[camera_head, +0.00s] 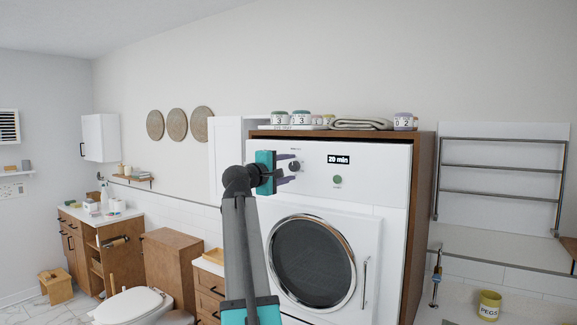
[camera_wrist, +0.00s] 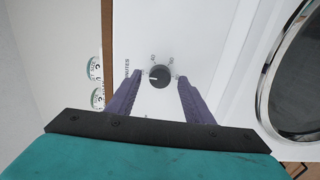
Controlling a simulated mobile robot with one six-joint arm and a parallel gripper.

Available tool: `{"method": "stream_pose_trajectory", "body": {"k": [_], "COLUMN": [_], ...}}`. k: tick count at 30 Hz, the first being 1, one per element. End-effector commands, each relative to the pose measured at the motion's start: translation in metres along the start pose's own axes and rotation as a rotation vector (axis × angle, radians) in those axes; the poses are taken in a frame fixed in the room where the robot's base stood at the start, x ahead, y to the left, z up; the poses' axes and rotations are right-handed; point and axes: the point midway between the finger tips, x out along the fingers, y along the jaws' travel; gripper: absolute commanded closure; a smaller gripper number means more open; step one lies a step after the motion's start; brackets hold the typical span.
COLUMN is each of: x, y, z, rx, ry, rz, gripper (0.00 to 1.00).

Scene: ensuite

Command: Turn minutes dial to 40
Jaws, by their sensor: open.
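The minutes dial (camera_wrist: 160,76) is a small dark round knob with a pale pointer line on the white front of the washer-like machine (camera_head: 390,165). In the head view the dial (camera_head: 294,166) sits on the upper panel, left of a display (camera_head: 339,160) reading "20 min". A green button (camera_head: 337,180) lies below the display. My gripper (camera_head: 288,167) is at the dial. In the wrist view its purple fingers (camera_wrist: 158,97) are spread open on either side of the dial, apart from it. Printed numbers surround the dial; a 40 is readable.
The machine's round door (camera_head: 312,262) is below the panel, with a vertical handle (camera_head: 364,282) at its right. A wooden surround (camera_head: 421,200) frames the machine. Labelled jars (camera_head: 301,118) and a folded towel (camera_head: 361,124) rest on top. A white cabinet (camera_head: 225,150) stands close at left.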

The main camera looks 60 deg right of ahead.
Motion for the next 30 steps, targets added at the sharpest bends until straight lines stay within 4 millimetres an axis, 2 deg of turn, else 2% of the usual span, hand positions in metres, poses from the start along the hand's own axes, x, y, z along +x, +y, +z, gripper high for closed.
{"method": "stream_pose_trajectory", "body": {"k": [4, 13, 20, 21, 30], "x": [0.0072, 0.0078, 0.0075, -0.0014, 0.0074], "y": [0.0006, -0.0002, -0.0002, -0.0011, -0.0015], "z": [0.0005, 0.0004, 0.0002, 0.0003, -0.0005], "rx": [0.001, 0.001, 0.001, 0.001, 0.020], "ry": [-0.001, 0.000, 0.000, 0.003, 0.001], "rz": [0.000, 0.000, 0.000, 0.000, -0.001], "gripper": [0.53, 0.53, 0.92, 0.94, 0.94]}}
